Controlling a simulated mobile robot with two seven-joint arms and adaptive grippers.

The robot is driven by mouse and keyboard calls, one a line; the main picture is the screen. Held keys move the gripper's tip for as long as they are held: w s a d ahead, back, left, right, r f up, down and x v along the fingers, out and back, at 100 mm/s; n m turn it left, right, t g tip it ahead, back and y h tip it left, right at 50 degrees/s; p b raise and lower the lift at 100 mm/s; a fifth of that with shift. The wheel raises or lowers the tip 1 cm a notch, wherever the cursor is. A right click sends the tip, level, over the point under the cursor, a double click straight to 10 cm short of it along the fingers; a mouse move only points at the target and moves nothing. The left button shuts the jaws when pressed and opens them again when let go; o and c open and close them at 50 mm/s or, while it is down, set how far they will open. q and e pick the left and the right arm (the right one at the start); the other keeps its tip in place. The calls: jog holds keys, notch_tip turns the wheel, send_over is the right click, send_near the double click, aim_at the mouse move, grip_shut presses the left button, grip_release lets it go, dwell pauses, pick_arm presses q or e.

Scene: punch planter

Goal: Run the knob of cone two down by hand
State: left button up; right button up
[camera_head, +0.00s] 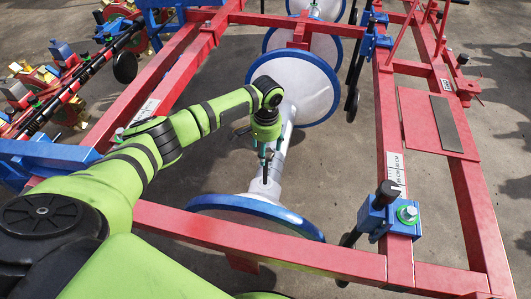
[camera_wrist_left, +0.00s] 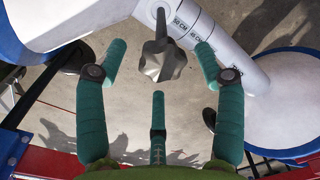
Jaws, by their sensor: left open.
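In the left wrist view a grey metal lobed knob (camera_wrist_left: 163,63) on a short pointed stem lies between the spread green fingers of my left gripper (camera_wrist_left: 160,78). The fingers look apart from it; how far it lies below them I cannot tell. Beside it runs a white tube (camera_wrist_left: 200,40) with centimetre marks. In the head view my left gripper (camera_head: 264,150) hangs open over the grey tube between two white cones with blue rims, a near cone (camera_head: 235,212) and a farther cone (camera_head: 297,78). The knob cannot be made out there. My right gripper is not in view.
A red frame (camera_head: 300,250) surrounds the cones, with a long right rail (camera_head: 385,130) carrying a scale. A blue clamp (camera_head: 385,218) with a black handle sits on that rail. More machinery (camera_head: 50,80) stands at the left. Bare grey floor (camera_head: 325,165) shows between the cones and the right rail.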

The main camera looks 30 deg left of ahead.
pick_arm(q)
jog(key=shift+f, duration=0.85)
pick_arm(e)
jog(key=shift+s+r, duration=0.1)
pick_arm(q)
jog(key=c, duration=1.1)
jog(key=shift+r+p, duration=0.15)
jog(key=shift+p, duration=0.25)
jog(key=shift+s+m+p, duration=0.1)
jog(key=shift+m+p, duration=0.7)
jog(key=shift+m, duration=0.1)
jog(key=shift+c, duration=0.2)
jog(key=shift+m+p, duration=0.45)
jog(key=shift+m, duration=0.15)
jog(key=shift+f+m, duration=0.3)
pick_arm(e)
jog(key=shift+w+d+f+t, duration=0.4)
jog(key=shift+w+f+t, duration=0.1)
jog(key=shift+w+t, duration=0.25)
